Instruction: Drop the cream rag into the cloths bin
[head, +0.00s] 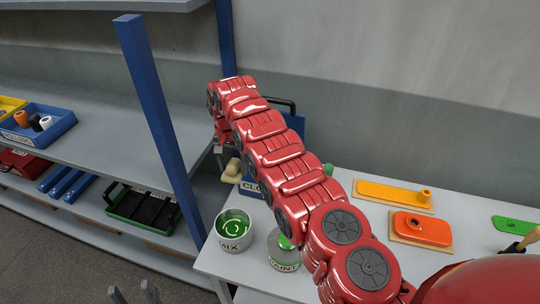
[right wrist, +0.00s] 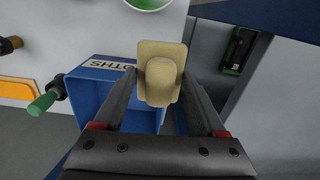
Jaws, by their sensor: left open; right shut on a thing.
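The cream rag (right wrist: 160,82) is pinched between the fingers of my right gripper (right wrist: 158,88). In the head view the rag (head: 232,169) hangs at the end of my right arm, beside the left edge of the blue cloths bin (head: 250,187). In the right wrist view the bin (right wrist: 90,80) lies behind and left of the rag, its label partly hidden. The rag overlaps the bin's edge there; I cannot tell whether it is above the opening. My right arm hides much of the bin. My left gripper (head: 131,291) is open and empty at the bottom edge.
A mix tin (head: 233,232) and a paint tin (head: 284,252) stand on the grey table in front of the bin. A blue post (head: 160,120) rises left of the bin, beside shelves holding a blue tray (head: 40,125).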

